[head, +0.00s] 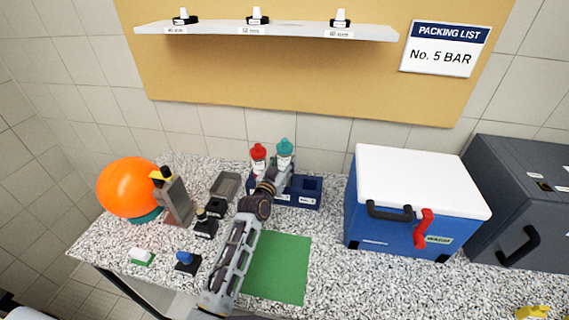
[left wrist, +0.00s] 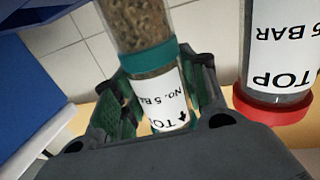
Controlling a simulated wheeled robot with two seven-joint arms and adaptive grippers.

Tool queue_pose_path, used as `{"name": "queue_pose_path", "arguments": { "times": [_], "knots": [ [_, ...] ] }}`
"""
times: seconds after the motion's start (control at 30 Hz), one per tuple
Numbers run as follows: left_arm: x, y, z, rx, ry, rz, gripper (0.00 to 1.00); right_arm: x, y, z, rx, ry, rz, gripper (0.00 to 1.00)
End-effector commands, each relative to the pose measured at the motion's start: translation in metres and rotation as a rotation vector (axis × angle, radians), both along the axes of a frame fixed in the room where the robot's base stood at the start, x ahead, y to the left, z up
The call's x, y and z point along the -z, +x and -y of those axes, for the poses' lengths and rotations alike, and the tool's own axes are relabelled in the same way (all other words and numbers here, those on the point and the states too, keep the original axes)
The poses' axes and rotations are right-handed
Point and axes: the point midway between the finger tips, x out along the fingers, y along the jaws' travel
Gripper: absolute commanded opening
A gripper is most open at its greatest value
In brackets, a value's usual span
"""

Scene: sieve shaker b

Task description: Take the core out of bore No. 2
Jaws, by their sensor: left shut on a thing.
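A clear core with a teal cap (head: 285,147) stands upright at the blue rack (head: 312,186). My left gripper (head: 283,172) reaches it from the front. In the left wrist view its fingers are shut around this core (left wrist: 150,60), at its white label reading TOP and No. 5 BAR. A second core with a red cap (head: 258,150) stands just left of it, and shows apart from the fingers in the left wrist view (left wrist: 275,100). The rack's small bore labels are too blurred to read. The held core's lower end is hidden. My right gripper is out of view.
A blue cooler box (head: 420,180) with a white lid stands right of the rack, beside a dark case (head: 530,190). A green mat (head: 280,268) lies in front. A packing sign (head: 444,50) reads No. 5 BAR.

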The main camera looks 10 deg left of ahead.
Motion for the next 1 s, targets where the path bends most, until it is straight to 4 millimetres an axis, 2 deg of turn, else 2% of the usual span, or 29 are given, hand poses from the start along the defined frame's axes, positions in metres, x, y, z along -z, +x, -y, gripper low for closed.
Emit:
{"name": "queue_pose_path", "arguments": {
  "times": [0.03, 0.23, 0.3, 0.53, 0.73, 1.0],
  "knots": [
    [-0.01, 0.0, 0.0, 0.0, 0.0, 0.005, 0.01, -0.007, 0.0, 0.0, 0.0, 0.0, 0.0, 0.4],
    [-0.022, 0.0, 0.0, 0.0, 0.0, 0.005, 0.01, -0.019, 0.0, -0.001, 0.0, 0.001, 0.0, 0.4],
    [-0.034, 0.001, 0.0, 0.0, -0.002, 0.007, 0.01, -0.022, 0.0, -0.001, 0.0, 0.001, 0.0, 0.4],
    [-0.059, 0.001, 0.0, 0.0, -0.002, 0.007, 0.01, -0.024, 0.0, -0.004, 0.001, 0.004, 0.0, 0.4],
    [-0.067, 0.0, 0.0, 0.0, -0.002, 0.004, 0.01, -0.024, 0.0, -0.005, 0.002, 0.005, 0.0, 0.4],
    [-0.069, 0.0, 0.0, 0.0, -0.001, 0.004, 0.01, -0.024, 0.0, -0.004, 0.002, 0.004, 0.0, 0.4]
  ]
}}
